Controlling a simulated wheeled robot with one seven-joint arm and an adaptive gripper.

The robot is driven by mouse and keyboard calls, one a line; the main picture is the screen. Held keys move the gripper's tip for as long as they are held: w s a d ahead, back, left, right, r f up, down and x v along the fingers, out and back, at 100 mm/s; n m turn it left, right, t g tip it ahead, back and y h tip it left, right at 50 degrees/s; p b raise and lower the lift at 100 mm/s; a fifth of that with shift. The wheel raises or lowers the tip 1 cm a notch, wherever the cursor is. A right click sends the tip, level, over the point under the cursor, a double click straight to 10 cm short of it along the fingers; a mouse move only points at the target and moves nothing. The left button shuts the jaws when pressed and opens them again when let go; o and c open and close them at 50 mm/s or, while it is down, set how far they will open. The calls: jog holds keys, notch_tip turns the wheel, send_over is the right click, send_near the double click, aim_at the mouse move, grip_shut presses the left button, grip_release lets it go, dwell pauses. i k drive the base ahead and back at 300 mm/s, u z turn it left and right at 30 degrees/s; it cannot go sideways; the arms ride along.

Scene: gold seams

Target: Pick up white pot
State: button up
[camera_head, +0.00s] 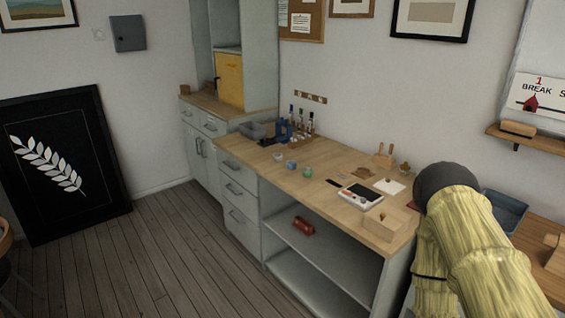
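Three small pot-like items stand in a row on the wooden worktop (331,192). A pale one (278,156) is at the left and may be the white pot, but it is too small to be sure. A blue one (292,165) is beside it, and a green one (307,172) stands closest to the front edge. Part of my arm, yellow with a dark rounded joint, fills the lower right. My gripper is not in view, so I cannot tell whether it is open or shut.
Bottles (300,121) and a grey bin (257,130) stand behind the pots. A white device (360,197), an open wooden box (391,223) and a white sheet (389,186) lie to the right. A red cylinder (303,226) lies on the shelf below. The wooden floor (170,255) at left is clear.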

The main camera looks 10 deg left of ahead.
aim_at(278, 158)
jog(key=z, duration=0.05)
jog(key=k, duration=0.4)
jog(key=u, duration=0.95)
jog(key=i, duration=1.6)
jog(key=z, duration=0.6)
